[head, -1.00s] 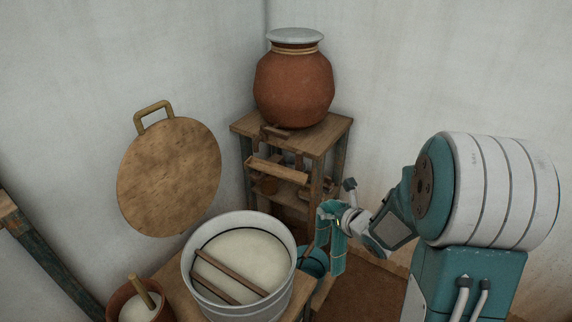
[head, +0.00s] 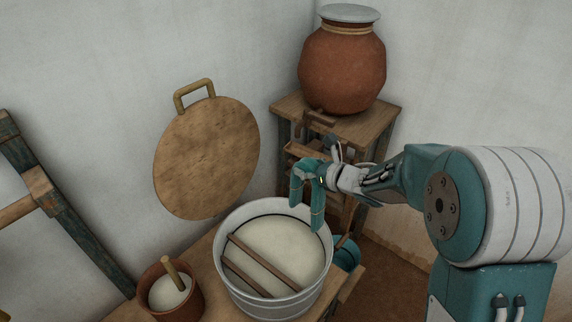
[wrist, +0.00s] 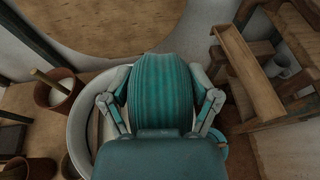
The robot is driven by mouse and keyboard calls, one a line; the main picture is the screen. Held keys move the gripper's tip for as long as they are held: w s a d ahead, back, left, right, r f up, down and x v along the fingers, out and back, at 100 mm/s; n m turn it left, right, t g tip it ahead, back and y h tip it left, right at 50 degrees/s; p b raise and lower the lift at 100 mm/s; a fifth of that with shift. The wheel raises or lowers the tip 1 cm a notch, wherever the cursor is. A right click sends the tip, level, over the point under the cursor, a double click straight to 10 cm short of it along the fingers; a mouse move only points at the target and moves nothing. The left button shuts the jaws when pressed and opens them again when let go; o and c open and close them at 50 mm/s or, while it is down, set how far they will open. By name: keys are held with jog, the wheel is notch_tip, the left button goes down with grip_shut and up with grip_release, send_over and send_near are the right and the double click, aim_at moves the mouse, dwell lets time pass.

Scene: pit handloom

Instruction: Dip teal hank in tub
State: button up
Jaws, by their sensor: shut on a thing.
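The teal hank (head: 317,208) hangs from my gripper (head: 314,172) in the head view, at the right rim of the tub. It also fills the space between the two fingers in the wrist view (wrist: 160,95), with both fingers against its sides. The tub (head: 230,285) is a pale metal vessel holding cream liquid (head: 290,245), with two brown sticks (head: 262,265) lying across it. The hank's lower end appears at or just above the right rim; I cannot tell whether it touches. In the wrist view most of the tub (wrist: 78,140) is hidden behind the hank and gripper.
A clay pot with a stick (head: 185,300) stands left of the tub. A round wooden lid (head: 205,160) leans on the wall behind. A large clay jar (head: 342,70) sits on a wooden stand (head: 375,130) at the back right. A teal vessel (head: 346,255) is right of the tub.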

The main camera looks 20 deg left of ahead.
jog(key=s+a+n+g, duration=0.1)
jog(key=s+a, duration=0.1)
jog(key=a, duration=0.3)
notch_tip(320, 180, down, 26)
jog(key=shift+w+f+y, duration=0.15)
jog(key=shift+f+y, duration=0.1)
jog(key=shift+y, duration=0.05)
dwell(1.4)
jog(key=shift+a+r, duration=0.1)
dwell(0.5)
notch_tip(320, 180, up, 23)
jog(key=shift+r, duration=0.2)
dwell(1.4)
dwell(1.3)
